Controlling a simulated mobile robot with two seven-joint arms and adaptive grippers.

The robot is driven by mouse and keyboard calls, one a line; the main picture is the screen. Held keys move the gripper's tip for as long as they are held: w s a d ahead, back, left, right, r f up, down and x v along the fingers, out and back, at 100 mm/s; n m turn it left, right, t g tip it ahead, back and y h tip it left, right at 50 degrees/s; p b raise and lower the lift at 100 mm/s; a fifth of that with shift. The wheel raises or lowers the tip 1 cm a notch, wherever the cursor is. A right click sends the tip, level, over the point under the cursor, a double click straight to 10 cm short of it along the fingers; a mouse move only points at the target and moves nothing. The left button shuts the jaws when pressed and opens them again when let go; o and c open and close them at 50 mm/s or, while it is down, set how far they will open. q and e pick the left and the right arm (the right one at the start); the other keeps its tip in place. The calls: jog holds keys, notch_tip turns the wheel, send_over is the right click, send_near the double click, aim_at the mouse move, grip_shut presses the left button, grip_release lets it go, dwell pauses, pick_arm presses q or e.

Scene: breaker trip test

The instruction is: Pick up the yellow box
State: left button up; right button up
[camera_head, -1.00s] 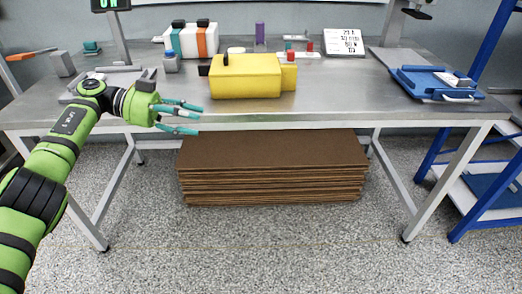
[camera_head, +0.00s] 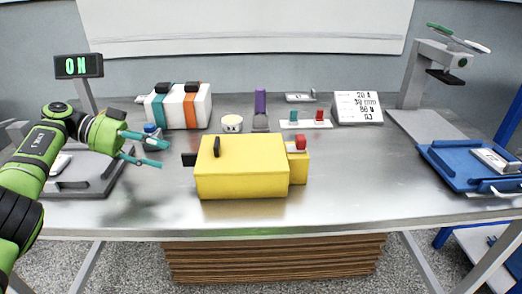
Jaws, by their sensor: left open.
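The yellow box (camera_head: 242,169) sits on the metal table, near the middle of its front part. It has a black handle-like piece on top, a black knob on its left side, and a smaller yellow part with a red piece at its right. My left gripper (camera_head: 157,151) is open and empty, above the table to the left of the box and apart from it. Its teal fingers point right, towards the box's left side. My right gripper does not show.
Behind the box stand a white case (camera_head: 180,106) with teal and orange bands, a white cup (camera_head: 232,123), a purple-topped item (camera_head: 260,104) and a sign (camera_head: 358,108). A blue tray (camera_head: 455,172) lies at right. A grey fixture (camera_head: 90,179) is under my left arm. Bare table (camera_head: 350,180) lies right of the box.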

aim_at(185, 155)
pick_arm(q)
jog(key=shift+x, duration=1.2)
jog(key=x, duration=0.4)
jog(key=shift+d, duration=0.35)
grip_shut()
jog(key=shift+r, duration=0.1)
